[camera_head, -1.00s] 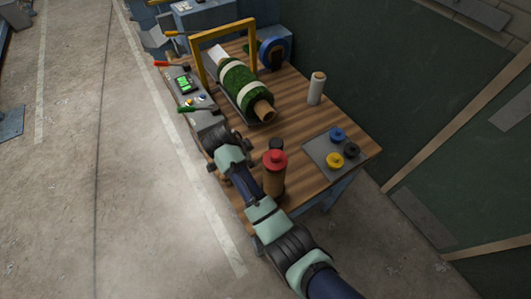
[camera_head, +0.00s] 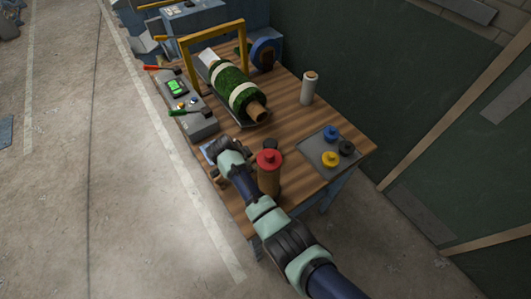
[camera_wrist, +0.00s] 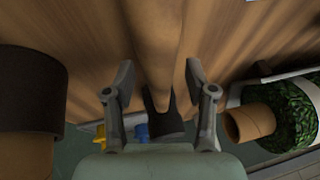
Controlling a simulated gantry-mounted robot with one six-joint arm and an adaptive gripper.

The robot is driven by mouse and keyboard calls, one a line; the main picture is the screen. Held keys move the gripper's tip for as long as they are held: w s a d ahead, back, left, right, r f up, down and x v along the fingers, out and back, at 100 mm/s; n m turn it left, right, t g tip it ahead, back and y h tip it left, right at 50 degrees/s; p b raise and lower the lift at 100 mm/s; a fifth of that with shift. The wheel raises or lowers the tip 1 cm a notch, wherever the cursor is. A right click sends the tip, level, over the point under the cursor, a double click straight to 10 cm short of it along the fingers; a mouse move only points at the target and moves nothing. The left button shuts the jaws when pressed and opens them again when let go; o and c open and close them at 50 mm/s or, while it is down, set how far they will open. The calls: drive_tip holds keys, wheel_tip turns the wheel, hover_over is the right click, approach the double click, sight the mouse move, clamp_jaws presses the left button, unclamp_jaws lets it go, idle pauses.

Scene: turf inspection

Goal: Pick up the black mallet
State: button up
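The black mallet shows in the wrist view as a long pale wooden handle (camera_wrist: 155,35) with a dark head (camera_wrist: 164,122) at its far end. In the head view a black top (camera_head: 270,146) shows just behind a red-capped brown cylinder (camera_head: 268,181); it seems to be the mallet's head, and its handle is hidden there. My gripper (camera_wrist: 159,80) is open in the wrist view, with one finger on each side of the handle and a visible gap at both sides.
A turf roll (camera_head: 232,87) lies on the wooden table (camera_head: 287,100) under a yellow frame. A control box (camera_head: 195,122) stands at left. A plate (camera_head: 313,150) with blue, black and yellow knobs lies at right. A dark brown cylinder (camera_wrist: 30,85) is close on the wrist view's left.

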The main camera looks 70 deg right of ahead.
clamp_jaws()
drive_tip(key=shift+r, duration=0.1)
